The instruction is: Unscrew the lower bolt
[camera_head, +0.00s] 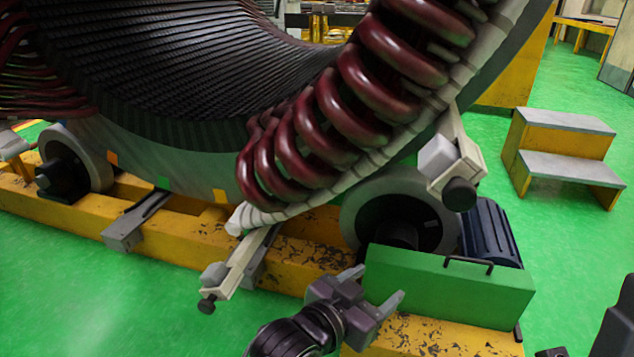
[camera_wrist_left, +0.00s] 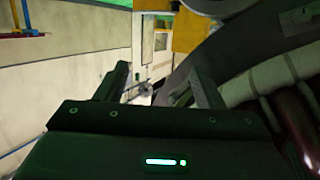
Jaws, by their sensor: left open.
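The lower bolt (camera_head: 207,303) is a black knob at the bottom end of a pale bracket (camera_head: 245,262) under the stator's coils. A similar black bolt (camera_head: 459,193) sits on the upper right bracket (camera_head: 460,160). My right gripper cannot be made out.
The stator's dark red coils (camera_head: 330,115) hang above. A grey roller (camera_head: 400,190) and a green box (camera_head: 450,285) stand on the yellow base (camera_head: 290,262). Yellow steps (camera_head: 560,172) stand at right. Green floor (camera_head: 90,290) is clear at lower left.

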